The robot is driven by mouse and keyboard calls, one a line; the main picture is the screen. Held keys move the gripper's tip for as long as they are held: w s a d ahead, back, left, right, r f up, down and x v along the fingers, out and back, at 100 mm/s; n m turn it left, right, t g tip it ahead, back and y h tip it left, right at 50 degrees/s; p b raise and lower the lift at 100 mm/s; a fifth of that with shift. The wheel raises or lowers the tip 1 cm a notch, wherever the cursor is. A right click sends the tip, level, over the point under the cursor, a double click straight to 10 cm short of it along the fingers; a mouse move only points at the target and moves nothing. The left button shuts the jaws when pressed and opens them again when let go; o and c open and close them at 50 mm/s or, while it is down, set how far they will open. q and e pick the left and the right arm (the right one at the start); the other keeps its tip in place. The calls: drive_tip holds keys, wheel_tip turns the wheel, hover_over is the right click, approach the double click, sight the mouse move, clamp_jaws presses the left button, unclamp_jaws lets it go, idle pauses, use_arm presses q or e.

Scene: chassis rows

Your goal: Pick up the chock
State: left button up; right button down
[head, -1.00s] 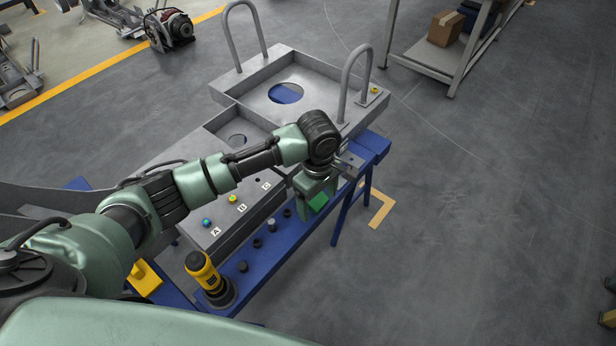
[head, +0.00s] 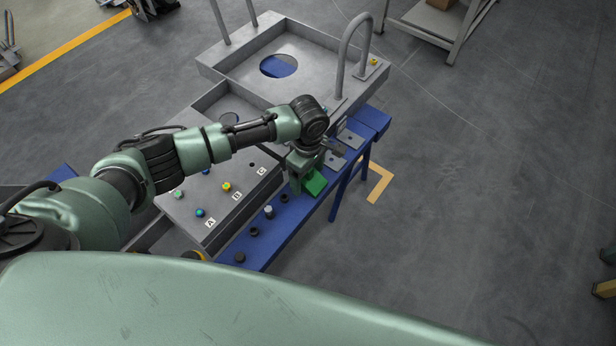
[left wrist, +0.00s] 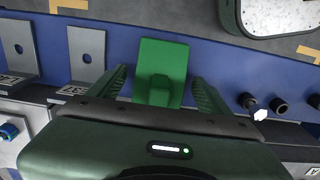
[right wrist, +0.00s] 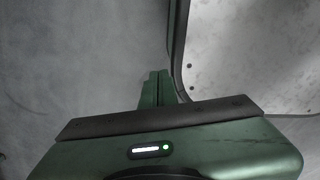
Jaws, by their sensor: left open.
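The chock, a green wedge-shaped block (head: 315,184), sits on the blue bench ledge beside my left gripper (head: 298,182). In the left wrist view the chock (left wrist: 163,60) lies between the two spread fingers of my left gripper (left wrist: 160,78), with a visible gap on each side. The left gripper is open and not closed on it. The lower end of the chock reaches down between the fingers. In the right wrist view my right gripper (right wrist: 155,76) has its fingers together with nothing seen between them, over grey floor.
The blue ledge (head: 287,222) carries several dark round knobs and a pale-topped peg (head: 269,211). Grey plates with holes (left wrist: 87,52) lie beside the chock. A grey chassis tray (head: 225,68) with upright hoops (head: 348,50) stands behind.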

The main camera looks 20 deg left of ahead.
use_arm(q)
drive_tip(key=shift+c, duration=0.3)
drive_tip(key=c, duration=1.5)
drive_tip(key=shift+c, duration=0.6)
use_arm(e)
drive_tip(key=shift+s+a, duration=0.2)
drive_tip(key=shift+s, duration=0.55)
